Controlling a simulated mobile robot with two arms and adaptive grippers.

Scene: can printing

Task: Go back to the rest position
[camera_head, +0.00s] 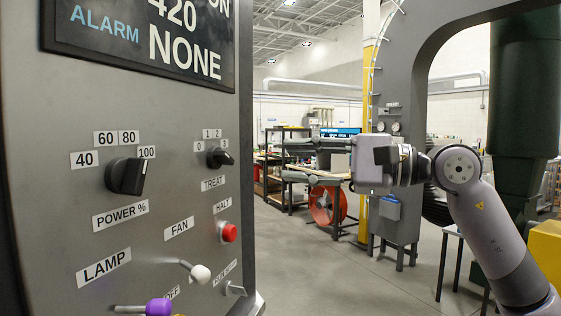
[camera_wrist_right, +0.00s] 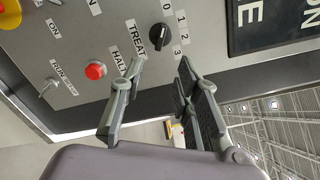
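My right gripper (camera_head: 289,160) is in front of the control panel (camera_head: 60,220), to the right of it in the head view, with its fingers pointing left toward the panel. Its two fingers are spread apart with nothing between them. In the right wrist view the gripper (camera_wrist_right: 158,72) is also open, and the black TREAT knob (camera_wrist_right: 160,38) and the red HALT button (camera_wrist_right: 96,70) lie beyond the fingertips. The fingers appear apart from the panel. My left gripper is in neither view.
The panel also carries a black POWER knob (camera_head: 126,176), a white-tipped FAN lever (camera_head: 199,273) and a purple-tipped LAMP lever (camera_head: 158,306). A display reading NONE (camera_head: 185,50) is above. A grey machine frame (camera_head: 403,200) stands behind my right arm. Open floor lies between panel and frame.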

